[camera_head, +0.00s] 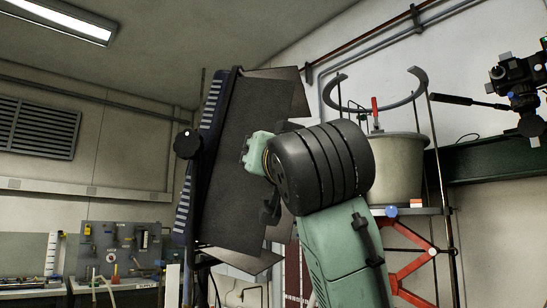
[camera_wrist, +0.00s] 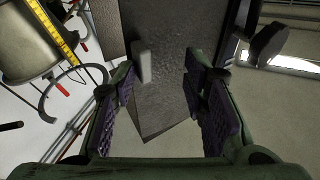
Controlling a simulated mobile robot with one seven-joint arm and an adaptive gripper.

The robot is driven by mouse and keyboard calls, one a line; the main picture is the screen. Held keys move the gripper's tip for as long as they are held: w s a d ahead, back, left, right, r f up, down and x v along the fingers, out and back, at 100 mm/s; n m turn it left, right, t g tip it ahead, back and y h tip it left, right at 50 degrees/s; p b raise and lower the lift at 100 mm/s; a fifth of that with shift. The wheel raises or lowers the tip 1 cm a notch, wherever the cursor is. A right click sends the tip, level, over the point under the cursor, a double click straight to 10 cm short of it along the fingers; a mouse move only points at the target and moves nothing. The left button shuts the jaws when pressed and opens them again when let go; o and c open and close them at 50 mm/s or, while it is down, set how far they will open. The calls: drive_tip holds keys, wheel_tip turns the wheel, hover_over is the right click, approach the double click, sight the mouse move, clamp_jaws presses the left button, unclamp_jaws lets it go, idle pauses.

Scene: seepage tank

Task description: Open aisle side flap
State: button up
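A dark panel lamp (camera_head: 208,130) with a striped edge stands tilted in the head view. Its broad dark flap (camera_head: 240,150) faces right, and smaller flaps stick out at the top (camera_head: 283,88) and bottom (camera_head: 240,261). I cannot tell for sure which is the aisle side flap. In the wrist view, a dark flap (camera_wrist: 163,108) with a pale grey tab (camera_wrist: 146,66) lies beyond and between my fingers. My gripper (camera_wrist: 159,80) is open, with purple pads apart and nothing held. In the head view my wrist hides most of the gripper and part of the flap.
A black knob (camera_head: 187,145) is on the lamp's left side. A tool board (camera_head: 120,245) and bench are at lower left.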

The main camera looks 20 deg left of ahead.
drive_tip(key=shift+s+a+r, duration=0.1)
drive_tip(key=shift+a, duration=0.1)
drive_tip(key=v, duration=1.2)
drive_tip(key=shift+d, duration=0.1)
